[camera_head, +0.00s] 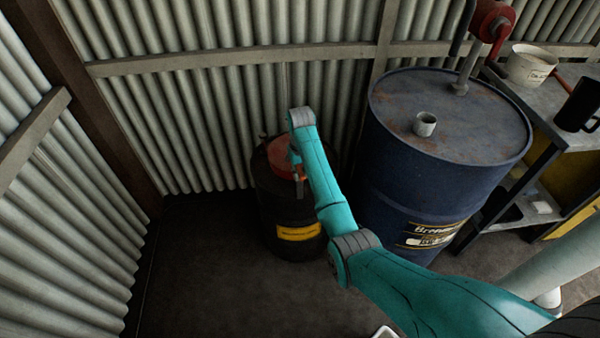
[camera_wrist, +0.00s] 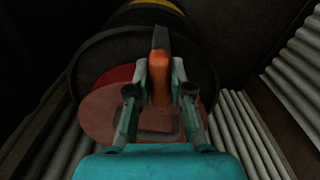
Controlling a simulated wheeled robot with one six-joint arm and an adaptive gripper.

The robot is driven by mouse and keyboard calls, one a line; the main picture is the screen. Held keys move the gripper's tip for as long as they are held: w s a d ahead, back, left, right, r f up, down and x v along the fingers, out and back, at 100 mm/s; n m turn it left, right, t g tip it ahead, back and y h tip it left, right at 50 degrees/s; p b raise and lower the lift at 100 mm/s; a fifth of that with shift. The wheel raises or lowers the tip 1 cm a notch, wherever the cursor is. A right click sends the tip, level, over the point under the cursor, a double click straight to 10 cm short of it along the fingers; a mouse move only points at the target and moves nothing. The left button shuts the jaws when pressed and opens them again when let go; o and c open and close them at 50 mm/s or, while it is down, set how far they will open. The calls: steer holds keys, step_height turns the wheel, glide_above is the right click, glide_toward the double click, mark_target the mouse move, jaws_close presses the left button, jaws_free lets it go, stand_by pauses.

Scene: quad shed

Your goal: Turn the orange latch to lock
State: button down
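The orange latch (camera_wrist: 160,82) stands on the red lid (camera_wrist: 108,98) of a dark drum, with a dark upper end beyond it. In the wrist view my gripper (camera_wrist: 160,70) has one finger on each side of the latch. The fingertips are very close to its sides; I cannot tell whether they touch or press on it. In the head view the dark drum (camera_head: 285,205) has a yellow label, and my gripper (camera_head: 297,168) points down at its red lid (camera_head: 281,152). My arm covers much of the lid and latch there.
A large blue drum (camera_head: 440,150) stands close to the right of the dark drum. Corrugated walls (camera_head: 190,110) close off the back and left. A workbench (camera_head: 560,105) with a pot (camera_head: 530,68) and a black mug (camera_head: 578,106) is at far right. The floor (camera_head: 210,290) in front is mostly clear.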

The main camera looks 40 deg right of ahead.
mark_target(300, 172)
steer(key=shift+m, duration=1.6)
steer(key=c, duration=1)
jaws_free()
steer(key=shift+c, duration=0.2)
steer(key=shift+r, duration=3.75)
